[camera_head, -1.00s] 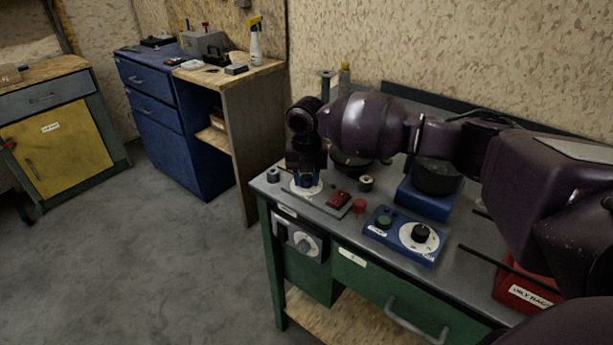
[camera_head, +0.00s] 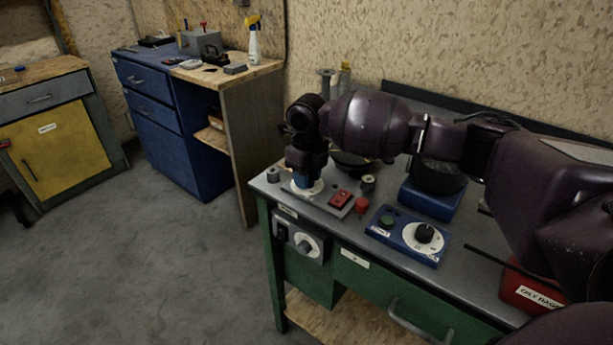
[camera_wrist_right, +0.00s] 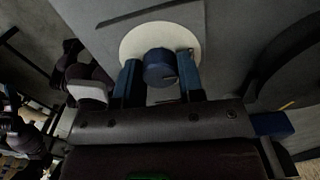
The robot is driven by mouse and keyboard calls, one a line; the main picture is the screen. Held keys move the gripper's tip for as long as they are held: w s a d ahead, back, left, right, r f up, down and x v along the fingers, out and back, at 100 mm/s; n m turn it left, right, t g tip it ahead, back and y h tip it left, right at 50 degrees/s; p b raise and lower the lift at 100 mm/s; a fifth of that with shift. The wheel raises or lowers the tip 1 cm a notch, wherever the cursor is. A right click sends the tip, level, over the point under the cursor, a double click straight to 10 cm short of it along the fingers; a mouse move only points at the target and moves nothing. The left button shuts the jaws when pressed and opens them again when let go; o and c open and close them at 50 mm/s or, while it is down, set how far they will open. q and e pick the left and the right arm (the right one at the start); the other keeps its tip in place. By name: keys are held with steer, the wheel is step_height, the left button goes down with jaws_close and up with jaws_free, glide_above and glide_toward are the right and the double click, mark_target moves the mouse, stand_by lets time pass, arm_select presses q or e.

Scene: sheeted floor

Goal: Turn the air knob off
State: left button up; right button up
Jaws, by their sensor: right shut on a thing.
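The blue knob (camera_wrist_right: 160,70) sits on a round white dial plate (camera_wrist_right: 132,42) in the right wrist view. My right gripper (camera_wrist_right: 160,62) has one blue finger on each side of the knob and is shut on it. In the head view my right gripper (camera_head: 304,181) points down at the left end of the green workbench, over the white dial plate (camera_head: 316,188). The knob is mostly hidden by the fingers there, and no label on it can be read. My left gripper is not in view.
A red block (camera_head: 341,199) and a red button (camera_head: 361,206) stand right of the dial. A blue control box (camera_head: 408,240) with a black knob is farther right. A panel with a grey knob (camera_head: 305,246) is on the bench front. Open floor lies left.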

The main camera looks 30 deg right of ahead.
steer(key=shift+n, duration=0.6)
steer(key=o, duration=0.9)
steer(key=shift+r, duration=0.55)
step_height(320, 180, up, 8)
steer(key=shift+r+p, duration=0.15)
steer(key=shift+p, duration=0.45)
steer(key=shift+r, duration=0.75)
